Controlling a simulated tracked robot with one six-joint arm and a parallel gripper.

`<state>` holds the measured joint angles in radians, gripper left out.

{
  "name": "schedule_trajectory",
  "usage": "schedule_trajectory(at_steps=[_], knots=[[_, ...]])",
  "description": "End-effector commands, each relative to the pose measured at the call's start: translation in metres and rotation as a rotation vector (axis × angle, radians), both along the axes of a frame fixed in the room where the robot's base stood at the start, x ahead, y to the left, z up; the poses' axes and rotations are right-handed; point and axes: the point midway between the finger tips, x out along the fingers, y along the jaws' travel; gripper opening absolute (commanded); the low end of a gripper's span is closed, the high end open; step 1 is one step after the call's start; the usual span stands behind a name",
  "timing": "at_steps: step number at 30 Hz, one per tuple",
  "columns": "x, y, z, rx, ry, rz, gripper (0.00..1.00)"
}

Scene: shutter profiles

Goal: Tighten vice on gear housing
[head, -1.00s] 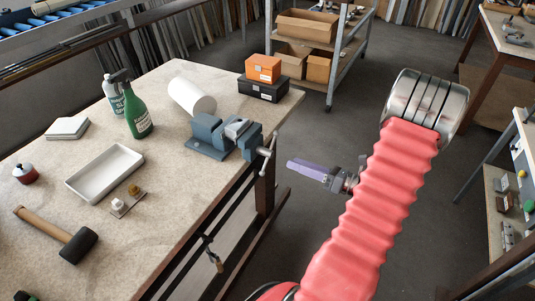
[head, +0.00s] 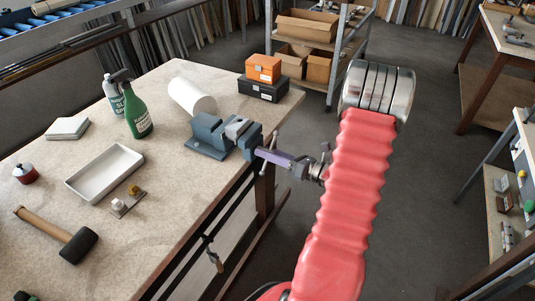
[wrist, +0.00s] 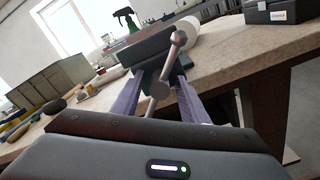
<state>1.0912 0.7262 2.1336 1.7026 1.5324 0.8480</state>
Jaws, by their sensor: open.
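The blue-grey vice (head: 210,138) sits at the bench's right edge in the head view. A light grey metal part (head: 236,128) shows at its jaws, perhaps the gear housing; its details are too small to tell. The vice's handle bar (head: 265,160) hangs off the front, tilted. My gripper (head: 262,152) has its purple fingers reaching to the handle. In the wrist view, the open fingers of my gripper (wrist: 156,84) lie on either side of the handle bar and its screw end (wrist: 160,90). The ball-ended bar (wrist: 172,62) slants up between them. Contact cannot be told.
On the bench (head: 170,215) are a white roll (head: 192,97), an orange box (head: 263,68) on a black box (head: 263,88), a green spray bottle (head: 138,112), a white tray (head: 104,172) and a mallet (head: 62,238).

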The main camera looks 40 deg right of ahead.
Motion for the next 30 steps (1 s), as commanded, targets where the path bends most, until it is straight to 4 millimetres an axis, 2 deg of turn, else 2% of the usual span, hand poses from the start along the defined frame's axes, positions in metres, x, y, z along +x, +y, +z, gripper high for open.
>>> schedule_trajectory(at_steps=[7,24,30], knots=[[0.0005,0.0000,0.0000,0.000,0.000,0.000,0.40],[0.0004,-0.0002,-0.0001,0.000,0.001,-0.001,0.01],[0.0004,-0.0003,-0.0001,0.000,0.001,-0.001,0.00]])
